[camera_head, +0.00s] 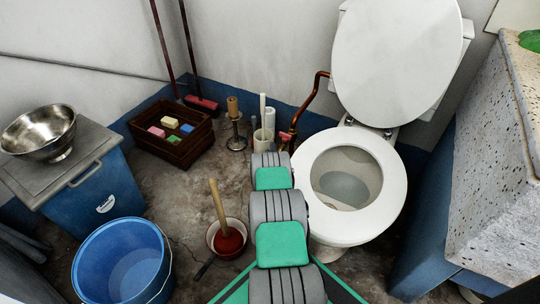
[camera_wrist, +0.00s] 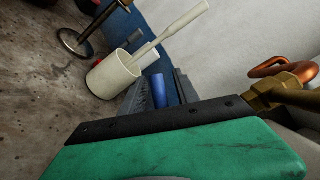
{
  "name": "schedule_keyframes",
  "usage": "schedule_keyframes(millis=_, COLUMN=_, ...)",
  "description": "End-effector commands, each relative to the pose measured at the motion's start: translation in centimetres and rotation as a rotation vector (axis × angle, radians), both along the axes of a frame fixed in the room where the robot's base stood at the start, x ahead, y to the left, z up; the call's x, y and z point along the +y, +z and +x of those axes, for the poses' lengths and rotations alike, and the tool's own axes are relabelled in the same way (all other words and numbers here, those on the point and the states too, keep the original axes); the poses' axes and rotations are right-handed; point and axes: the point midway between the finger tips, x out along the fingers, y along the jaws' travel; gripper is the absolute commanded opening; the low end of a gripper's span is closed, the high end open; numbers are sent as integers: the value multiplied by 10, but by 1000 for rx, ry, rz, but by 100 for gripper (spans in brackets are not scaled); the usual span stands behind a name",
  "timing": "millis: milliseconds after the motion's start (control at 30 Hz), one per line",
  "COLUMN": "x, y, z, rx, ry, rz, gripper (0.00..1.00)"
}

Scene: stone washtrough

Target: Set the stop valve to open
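The stop valve (camera_head: 285,137) shows in the head view as a small reddish handle at the foot of a copper pipe, left of the toilet. In the wrist view its brass body (camera_wrist: 283,88) and the bent copper pipe are at the right edge; I cannot make out its handle there. My arm reaches away from me across the floor in the head view, its far end just in front of the valve, hiding my gripper. In the wrist view my gripper (camera_wrist: 158,108) shows as a green body with a black bar, left of the brass body. Its finger opening is unclear.
The toilet (camera_head: 348,185), lid up, stands close right of my arm. A cream brush holder (camera_wrist: 113,76) with a brush is near the gripper. A plunger (camera_head: 228,238), blue bucket (camera_head: 78,268) and wooden crate (camera_head: 158,155) are left. A stone trough (camera_head: 490,160) is right.

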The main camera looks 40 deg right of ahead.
Motion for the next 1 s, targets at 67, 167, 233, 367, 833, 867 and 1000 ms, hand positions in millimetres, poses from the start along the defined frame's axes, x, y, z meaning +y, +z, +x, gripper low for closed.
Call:
schedule_keyframes(millis=67, x=0, y=0, z=1, rx=0, ry=1, rz=1, gripper=37)
schedule_keyframes(millis=167, x=0, y=1, z=1, rx=0, ry=1, rz=1, gripper=37)
schedule_keyframes(millis=233, x=0, y=1, z=1, rx=0, ry=1, rz=0, gripper=35)
schedule_keyframes(millis=367, x=0, y=1, z=1, rx=1, ry=0, rz=1, gripper=25)
schedule_keyframes(millis=833, x=0, y=0, z=1, rx=1, ry=0, rz=1, gripper=0)
schedule_keyframes(millis=867, x=0, y=0, z=1, rx=1, ry=0, rz=1, gripper=0)
schedule_keyframes(millis=1000, x=0, y=0, z=1, rx=1, ry=0, rz=1, gripper=0)
